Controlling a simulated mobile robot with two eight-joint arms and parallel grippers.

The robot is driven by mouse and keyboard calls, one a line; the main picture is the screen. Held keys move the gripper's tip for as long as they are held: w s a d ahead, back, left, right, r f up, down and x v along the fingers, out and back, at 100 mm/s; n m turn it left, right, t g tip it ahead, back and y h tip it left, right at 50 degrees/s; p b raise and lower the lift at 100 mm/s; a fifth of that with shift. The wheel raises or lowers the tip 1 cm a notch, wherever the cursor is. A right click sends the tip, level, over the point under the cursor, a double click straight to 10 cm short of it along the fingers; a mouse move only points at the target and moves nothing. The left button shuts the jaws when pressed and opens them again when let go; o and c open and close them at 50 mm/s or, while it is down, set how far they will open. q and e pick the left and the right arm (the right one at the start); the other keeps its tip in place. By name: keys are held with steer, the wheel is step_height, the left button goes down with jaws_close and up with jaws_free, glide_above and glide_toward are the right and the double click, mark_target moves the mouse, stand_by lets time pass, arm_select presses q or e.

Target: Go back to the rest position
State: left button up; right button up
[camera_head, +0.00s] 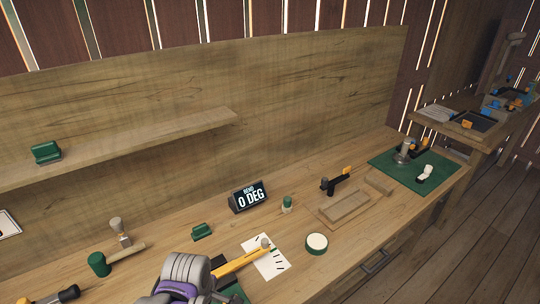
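Neither of my grippers can be made out in the head view. No lidded bins can be made out. A long wooden workbench (345,255) runs from the lower left to the upper right. A dark display (248,197) on it reads "BEND 0 DEG". A grey ribbed part with purple (180,280) is cut off by the bottom edge; I cannot tell what it is. A yellow bar (240,261) reaches from beside it over a marked white sheet (266,262).
A shelf (130,143) holds a green item (46,152). A round white-topped item (317,243), a wooden tray (345,207), a green mat (385,172) and a green cylinder (98,264) are on the bench. Open floor (480,250) lies right.

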arm_select(q)
steer(key=s+a+m+t, duration=0.3)
steer(key=s+m, duration=0.5)
steer(key=m, duration=0.7)
steer(key=shift+s+a+f, duration=0.15)
steer(key=shift+a+f, duration=0.1)
steer(key=shift+f, duration=0.05)
